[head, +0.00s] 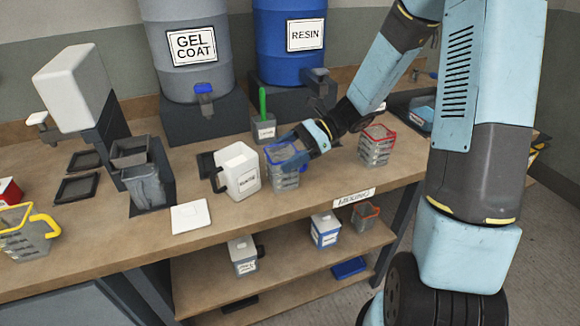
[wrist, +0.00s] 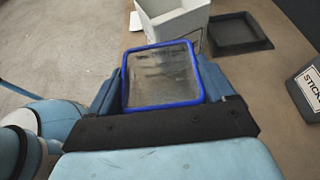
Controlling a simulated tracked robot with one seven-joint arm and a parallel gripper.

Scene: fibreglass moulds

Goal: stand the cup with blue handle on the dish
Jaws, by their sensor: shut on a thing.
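The cup with blue handle (head: 285,178) is a clear, square measuring cup with a blue rim. It is upright at the bench's front, right of a white jug. My gripper (head: 300,148) is shut on it from the right. In the wrist view the cup (wrist: 160,78) sits between the two fingers, its open top facing the camera. Its handle is mostly hidden. I cannot tell whether its base touches the bench. A dark square dish (head: 206,163) lies behind the white jug, partly hidden; it shows empty in the wrist view (wrist: 240,35).
The white jug (head: 240,172) stands close beside the cup, between it and the left bench. A grey container with a green stick (head: 264,128) stands behind. A red-rimmed cup (head: 375,147) stands to the right. Two more dark trays (head: 77,188) lie at the left.

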